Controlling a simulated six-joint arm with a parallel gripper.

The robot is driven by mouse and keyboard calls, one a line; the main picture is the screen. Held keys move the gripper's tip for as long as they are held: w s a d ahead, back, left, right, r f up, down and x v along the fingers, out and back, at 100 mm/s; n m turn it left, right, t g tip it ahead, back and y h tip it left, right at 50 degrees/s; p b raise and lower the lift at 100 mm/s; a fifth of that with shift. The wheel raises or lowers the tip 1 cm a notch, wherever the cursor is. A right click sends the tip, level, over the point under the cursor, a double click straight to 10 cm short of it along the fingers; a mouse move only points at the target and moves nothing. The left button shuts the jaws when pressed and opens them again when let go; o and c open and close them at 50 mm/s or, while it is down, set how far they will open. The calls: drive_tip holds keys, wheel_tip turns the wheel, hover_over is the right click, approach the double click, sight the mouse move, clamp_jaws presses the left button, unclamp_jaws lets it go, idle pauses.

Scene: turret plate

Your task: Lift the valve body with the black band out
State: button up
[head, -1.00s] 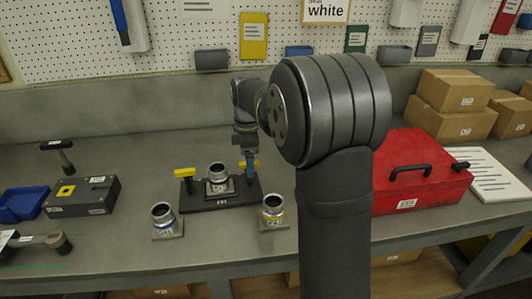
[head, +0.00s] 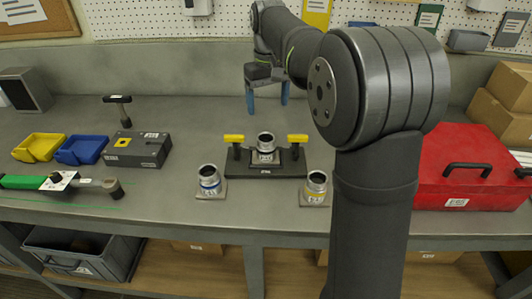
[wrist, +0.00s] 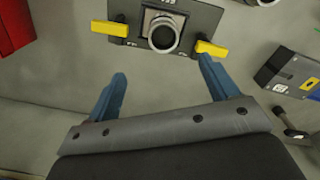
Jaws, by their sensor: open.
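The valve body in the black plate (head: 262,172) is a silver cylinder (head: 266,142) with a dark opening and a label; its band looks dark but is small. It sits upright between two yellow-handled clamps, the left one (head: 234,138) and the right one (head: 298,138). In the wrist view the valve body (wrist: 163,36) shows at top centre, with yellow handles pointing outward on both sides. My gripper (head: 267,100) is open and empty behind the plate, its blue fingers apart. In the wrist view my gripper (wrist: 162,70) is clear of the plate.
A blue-banded valve body (head: 209,182) and a yellow-banded one (head: 316,185) stand in front of the plate. A red toolbox (head: 470,165) is at right. A dark grey box (head: 137,149) and blue tray (head: 82,150) are at left. The bench behind the plate is clear.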

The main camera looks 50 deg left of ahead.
sight(268, 133)
wheel_tip(268, 133, down, 11)
drive_tip(key=shift+r, duration=0.1)
drive_tip(key=shift+s+a+f, duration=0.1)
drive_tip(key=shift+s+f, duration=0.05)
drive_tip(key=shift+f, duration=1.25)
drive_tip(key=shift+s+f, duration=0.1)
drive_tip(key=shift+f, duration=1.3)
drive_tip(key=c, duration=1.4)
drive_tip(key=shift+r, duration=0.1)
drive_tip(key=shift+c, duration=0.5)
